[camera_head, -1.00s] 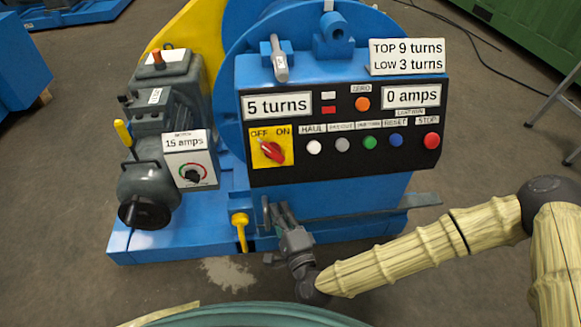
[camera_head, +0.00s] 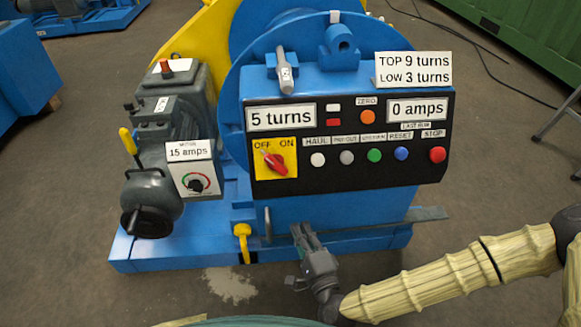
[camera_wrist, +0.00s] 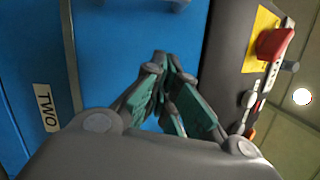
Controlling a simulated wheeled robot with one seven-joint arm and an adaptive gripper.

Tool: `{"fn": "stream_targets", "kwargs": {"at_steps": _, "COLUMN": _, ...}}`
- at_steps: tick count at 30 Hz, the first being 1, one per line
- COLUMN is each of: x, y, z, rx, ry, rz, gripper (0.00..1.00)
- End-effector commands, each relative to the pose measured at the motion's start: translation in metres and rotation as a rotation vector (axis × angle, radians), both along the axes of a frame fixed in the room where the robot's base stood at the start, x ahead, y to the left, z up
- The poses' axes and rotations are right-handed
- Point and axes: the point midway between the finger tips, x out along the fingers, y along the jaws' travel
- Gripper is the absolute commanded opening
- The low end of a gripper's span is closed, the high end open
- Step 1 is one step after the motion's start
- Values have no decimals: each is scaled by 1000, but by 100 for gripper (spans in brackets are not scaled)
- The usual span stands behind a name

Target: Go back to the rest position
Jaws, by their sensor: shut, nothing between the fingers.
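My gripper (camera_head: 302,234) is low in front of the blue machine base, below the black control panel (camera_head: 345,150). Its fingers are together and empty, pointing up and away toward the machine. In the wrist view the shut fingers (camera_wrist: 172,85) show in front of a blue surface, with the panel's edge to their right. My arm, in a ribbed pale cover, reaches in from the lower right. The panel's red OFF/ON knob (camera_head: 275,162) also shows in the wrist view (camera_wrist: 275,42).
A grey motor unit (camera_head: 170,110) with a yellow lever stands left of the panel. A yellow-handled part (camera_head: 242,235) and a flat grey bar (camera_head: 430,215) are near the gripper. A teal rounded edge is at the bottom. The signs read 5 turns and 0 amps.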

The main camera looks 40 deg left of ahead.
Motion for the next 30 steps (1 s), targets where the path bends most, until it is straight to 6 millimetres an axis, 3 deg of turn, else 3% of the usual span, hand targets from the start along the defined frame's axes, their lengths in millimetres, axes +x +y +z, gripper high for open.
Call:
{"fn": "stream_targets", "kwargs": {"at_steps": 12, "x": -36, "y": -54, "z": -1, "rx": 1, "ry": 0, "rz": 7, "gripper": 0}}
{"fn": "stream_targets", "kwargs": {"at_steps": 25, "x": -43, "y": -65, "z": -3, "rx": -4, "ry": -1, "rz": 7, "gripper": 0}}
{"fn": "stream_targets", "kwargs": {"at_steps": 28, "x": -45, "y": -71, "z": -15, "rx": -60, "ry": -4, "rz": 19, "gripper": 0}}
{"fn": "stream_targets", "kwargs": {"at_steps": 30, "x": -49, "y": -82, "z": -34, "rx": -150, "ry": -7, "rz": 39, "gripper": 0}}
